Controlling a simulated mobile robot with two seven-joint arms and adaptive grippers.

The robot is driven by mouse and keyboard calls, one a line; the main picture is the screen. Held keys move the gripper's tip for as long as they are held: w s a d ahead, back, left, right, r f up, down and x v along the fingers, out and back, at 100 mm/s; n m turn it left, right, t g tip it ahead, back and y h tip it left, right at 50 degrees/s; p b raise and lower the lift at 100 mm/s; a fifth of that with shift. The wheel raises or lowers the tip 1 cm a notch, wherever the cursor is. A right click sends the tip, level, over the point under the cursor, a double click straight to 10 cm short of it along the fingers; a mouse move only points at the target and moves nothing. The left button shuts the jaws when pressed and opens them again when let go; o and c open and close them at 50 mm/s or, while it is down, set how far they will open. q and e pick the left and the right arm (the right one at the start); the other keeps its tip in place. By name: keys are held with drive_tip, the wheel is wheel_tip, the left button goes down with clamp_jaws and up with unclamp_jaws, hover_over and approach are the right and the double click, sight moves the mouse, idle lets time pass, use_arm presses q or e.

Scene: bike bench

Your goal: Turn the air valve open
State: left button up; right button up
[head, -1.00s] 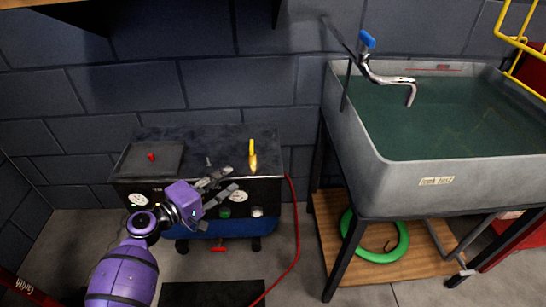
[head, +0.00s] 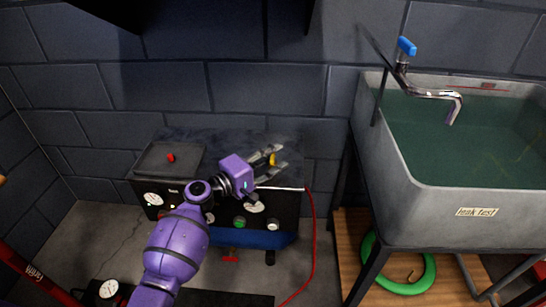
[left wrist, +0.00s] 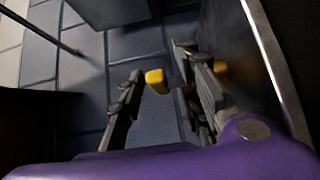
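The air valve's yellow handle (head: 272,159) stands at the right end of the black compressor's top (head: 225,143). My left gripper (head: 275,161) is at the valve, with one finger on either side of the yellow handle in the head view. In the left wrist view, the yellow handle tip (left wrist: 156,80) shows in the gap between the spread fingers of the left gripper (left wrist: 160,85). More yellow shows behind the right-hand finger. The left gripper is open; I cannot tell whether either finger touches the handle. The valve's lower part is largely hidden by the fingers. My right gripper is not in view.
A red hose (head: 314,240) runs from the compressor's right end to the floor. A grey sink (head: 440,205) with a blue-handled tap (head: 406,46) stands at the right. A block wall is close behind the compressor. A red knob (head: 171,157) sits on its left side.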

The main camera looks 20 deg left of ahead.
use_arm(q)
clamp_jaws()
